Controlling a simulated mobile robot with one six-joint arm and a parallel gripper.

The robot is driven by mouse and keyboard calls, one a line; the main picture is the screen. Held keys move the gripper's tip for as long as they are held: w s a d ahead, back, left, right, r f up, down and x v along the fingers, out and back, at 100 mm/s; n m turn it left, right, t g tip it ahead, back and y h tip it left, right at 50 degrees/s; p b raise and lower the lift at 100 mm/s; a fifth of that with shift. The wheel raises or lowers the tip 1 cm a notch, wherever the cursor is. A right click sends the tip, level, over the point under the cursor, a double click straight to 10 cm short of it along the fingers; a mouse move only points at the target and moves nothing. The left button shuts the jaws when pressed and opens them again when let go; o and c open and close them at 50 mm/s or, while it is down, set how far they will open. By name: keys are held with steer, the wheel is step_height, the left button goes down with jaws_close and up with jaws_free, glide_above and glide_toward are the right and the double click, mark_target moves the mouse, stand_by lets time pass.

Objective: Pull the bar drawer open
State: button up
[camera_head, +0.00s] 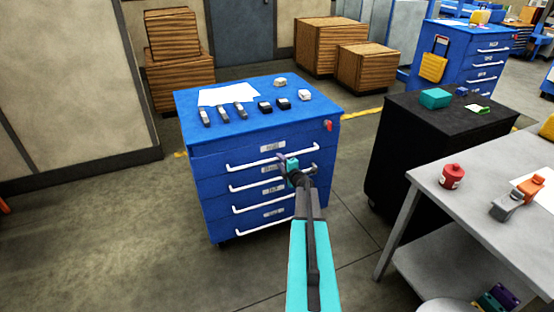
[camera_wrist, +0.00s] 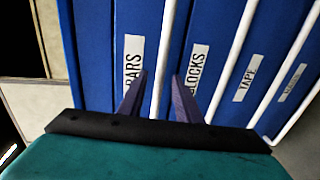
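The bars drawer is the top drawer of the blue cabinet (camera_head: 205,165). Its front appears flush with the others. Its white handle (camera_head: 245,165) runs across the front below the label. In the wrist view the "BARS" label (camera_wrist: 133,62) is left of this handle (camera_wrist: 164,50). My gripper (camera_head: 284,158) is at the cabinet front, over the right part of the top handle. In the wrist view my gripper's fingers (camera_wrist: 161,76) are apart, one on each side of the handle line. I see gaps between fingers and handle; their depth around it is unclear.
Lower drawers, labelled "BLOCKS" (camera_wrist: 198,68) and "TAPE" (camera_wrist: 247,78) among others, have similar handles. Papers (camera_head: 228,94) and several small items lie on the cabinet top. A black cabinet (camera_head: 415,150) and a grey table (camera_head: 425,185) stand right. Floor (camera_head: 120,225) at left is clear.

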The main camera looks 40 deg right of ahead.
steer(key=shift+x, duration=2.05)
steer(key=shift+c, duration=0.3)
jaws_close()
